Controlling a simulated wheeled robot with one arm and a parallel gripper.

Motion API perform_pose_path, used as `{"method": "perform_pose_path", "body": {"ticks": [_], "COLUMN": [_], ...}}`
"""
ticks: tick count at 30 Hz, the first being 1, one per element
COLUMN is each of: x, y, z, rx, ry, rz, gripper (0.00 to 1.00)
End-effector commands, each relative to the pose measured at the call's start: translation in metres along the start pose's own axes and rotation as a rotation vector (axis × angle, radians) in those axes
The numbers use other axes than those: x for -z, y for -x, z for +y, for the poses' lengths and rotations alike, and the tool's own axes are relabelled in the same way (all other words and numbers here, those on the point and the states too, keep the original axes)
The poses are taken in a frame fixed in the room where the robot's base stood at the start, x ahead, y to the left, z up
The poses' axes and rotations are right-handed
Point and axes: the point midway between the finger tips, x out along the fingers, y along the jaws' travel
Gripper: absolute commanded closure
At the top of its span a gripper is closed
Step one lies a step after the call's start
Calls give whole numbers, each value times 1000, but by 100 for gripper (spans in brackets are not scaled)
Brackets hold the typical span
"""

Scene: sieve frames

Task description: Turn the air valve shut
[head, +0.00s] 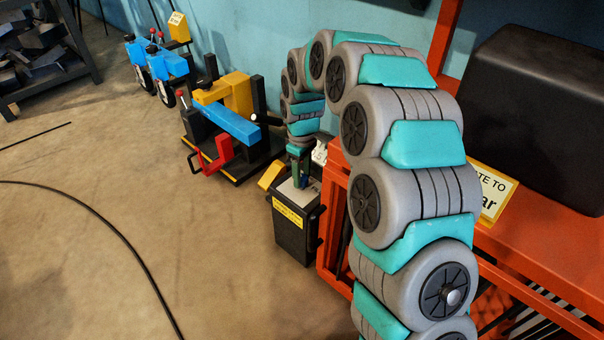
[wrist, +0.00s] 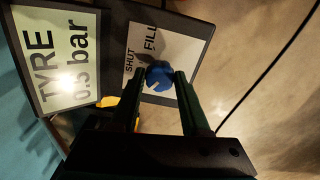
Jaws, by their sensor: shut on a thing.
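The air valve is a round blue knob (wrist: 160,75) on the pale plate of a dark box (head: 296,238), which stands on the floor beside the orange bench in the head view. The plate (wrist: 151,45) carries the words SHUT and FILL. A small pale mark shows on the knob's lower left edge in the wrist view; I cannot tell which word it lines up with. My gripper (wrist: 161,80) has one finger on each side of the knob and is shut on it. In the head view, my gripper (head: 300,178) reaches down onto the box top; the knob is mostly hidden there.
A sign (wrist: 62,60) reading TYRE 0.5 bar stands beside the box. The orange bench (head: 545,250) with a black case (head: 545,105) is at the right. Blue and yellow equipment (head: 230,120) stands behind the box. A dark hose (head: 110,228) lies on open floor at the left.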

Motion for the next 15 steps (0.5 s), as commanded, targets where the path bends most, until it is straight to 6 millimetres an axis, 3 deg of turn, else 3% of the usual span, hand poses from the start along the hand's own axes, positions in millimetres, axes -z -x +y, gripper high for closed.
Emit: {"method": "perform_pose_path", "body": {"ticks": [2,10,15], "x": [0,0,0], "y": [0,0,0], "z": [0,0,0], "rx": [0,0,1], "ry": [0,0,-1], "rz": [0,0,0], "gripper": [70,100,100]}}
